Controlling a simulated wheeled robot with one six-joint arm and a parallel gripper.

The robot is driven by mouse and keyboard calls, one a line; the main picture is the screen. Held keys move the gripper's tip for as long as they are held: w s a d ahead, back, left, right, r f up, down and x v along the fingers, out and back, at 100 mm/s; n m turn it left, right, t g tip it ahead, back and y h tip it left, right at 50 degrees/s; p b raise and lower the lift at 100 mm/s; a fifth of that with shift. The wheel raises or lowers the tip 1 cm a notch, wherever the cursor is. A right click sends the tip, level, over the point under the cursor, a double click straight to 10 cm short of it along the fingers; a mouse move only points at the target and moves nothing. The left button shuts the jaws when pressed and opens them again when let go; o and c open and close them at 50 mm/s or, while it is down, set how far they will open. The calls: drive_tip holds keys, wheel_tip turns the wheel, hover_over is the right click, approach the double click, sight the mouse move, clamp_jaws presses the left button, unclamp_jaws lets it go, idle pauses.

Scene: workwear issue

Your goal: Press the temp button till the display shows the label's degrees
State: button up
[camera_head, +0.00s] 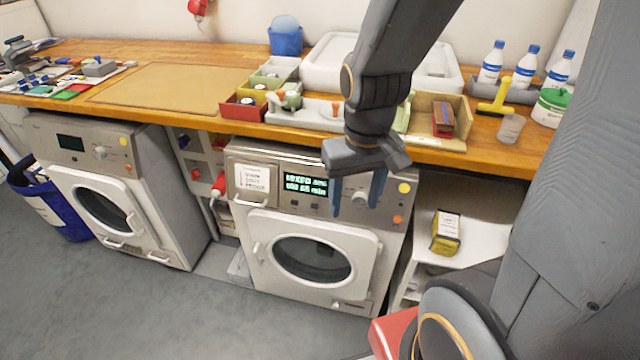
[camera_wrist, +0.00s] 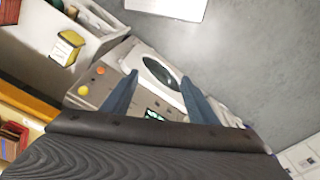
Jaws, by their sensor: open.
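The washing machine (camera_head: 312,262) in the middle of the head view has a lit green display (camera_head: 306,185). Its upper line seems to read "MIXED" and a number; the small digits are too blurred to read surely. A white label (camera_head: 252,178) with small printed lines is on the panel to the left of the display. Small dark buttons (camera_head: 311,206) sit under the display; their markings cannot be read. My gripper (camera_head: 355,205) is open and empty in front of the panel's right half, partly covering the dial (camera_head: 361,197). The display also shows between my fingers in the wrist view (camera_wrist: 154,115).
A second machine (camera_head: 100,190) with a dark display stands at left. A wooden counter (camera_head: 210,62) with trays and bottles (camera_head: 491,62) runs above. A low white shelf with a yellow box (camera_head: 446,232) is at right. The floor (camera_head: 200,315) in front is clear.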

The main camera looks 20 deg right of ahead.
clamp_jaws()
idle(1.5)
